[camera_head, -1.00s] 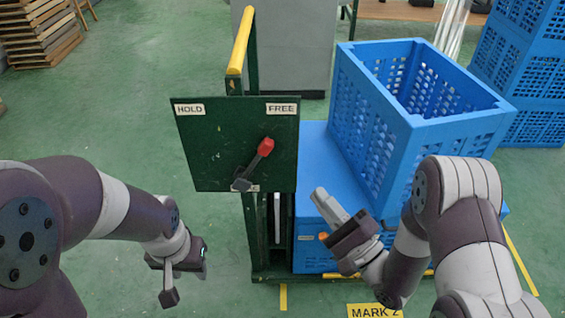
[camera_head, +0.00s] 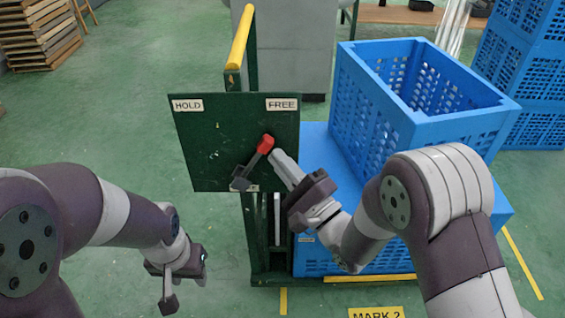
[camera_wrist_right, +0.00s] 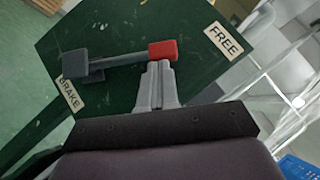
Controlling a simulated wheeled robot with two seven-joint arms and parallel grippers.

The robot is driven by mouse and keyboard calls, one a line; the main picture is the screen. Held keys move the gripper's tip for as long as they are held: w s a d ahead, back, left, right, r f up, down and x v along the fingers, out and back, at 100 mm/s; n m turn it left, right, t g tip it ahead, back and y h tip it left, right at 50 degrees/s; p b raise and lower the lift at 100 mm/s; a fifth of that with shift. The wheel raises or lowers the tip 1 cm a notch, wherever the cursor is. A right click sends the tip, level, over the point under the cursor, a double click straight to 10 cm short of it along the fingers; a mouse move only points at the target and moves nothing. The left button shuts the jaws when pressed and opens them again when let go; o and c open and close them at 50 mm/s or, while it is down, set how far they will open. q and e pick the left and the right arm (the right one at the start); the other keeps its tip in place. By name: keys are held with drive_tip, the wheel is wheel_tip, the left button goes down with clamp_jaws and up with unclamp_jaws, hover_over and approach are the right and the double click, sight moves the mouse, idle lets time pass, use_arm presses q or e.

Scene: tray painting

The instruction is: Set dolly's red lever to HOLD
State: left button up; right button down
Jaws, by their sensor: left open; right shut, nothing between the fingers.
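The red-tipped lever (camera_head: 265,144) is on the dolly's dark green panel (camera_head: 220,140), leaning up and right from its pivot, toward the FREE label (camera_head: 282,104). The HOLD label (camera_head: 188,105) is at the panel's upper left. My right gripper (camera_head: 277,156) is shut and empty, its fingertips at the right side of the red knob. In the right wrist view the fingertips (camera_wrist_right: 159,66) are right at the red knob (camera_wrist_right: 162,50); I cannot tell whether they touch. My left gripper (camera_head: 178,287) is open and empty, low to the left of the dolly.
A blue crate (camera_head: 450,125) stands on the dolly's blue load, right of the panel. A yellow-topped post (camera_head: 240,50) rises behind the panel. Blue crates (camera_head: 520,75) are stacked at the far right. The green floor (camera_head: 120,120) left of the panel is clear.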

sight(265, 148)
drive_tip(key=shift+a+r+n+g+p, duration=0.2)
drive_tip(key=shift+r+n+g+p, duration=0.25)
drive_tip(key=shift+p, duration=0.6)
drive_tip(key=a+r+n+g+h+p, duration=0.1)
drive_tip(key=a+r+n+g+p, duration=0.1)
drive_tip(key=p, duration=0.6)
drive_tip(key=shift+a+r+n, duration=0.4)
drive_tip(key=shift+r+n, duration=0.15)
drive_tip(key=shift+r, duration=0.05)
drive_tip(key=a+n+g+h+p, duration=0.3)
drive_tip(key=a+p, duration=0.4)
drive_tip(key=p, duration=0.3)
drive_tip(key=shift+a+n+h, duration=0.2)
drive_tip(key=shift+n+h, duration=0.2)
drive_tip(key=shift+n, duration=0.3)
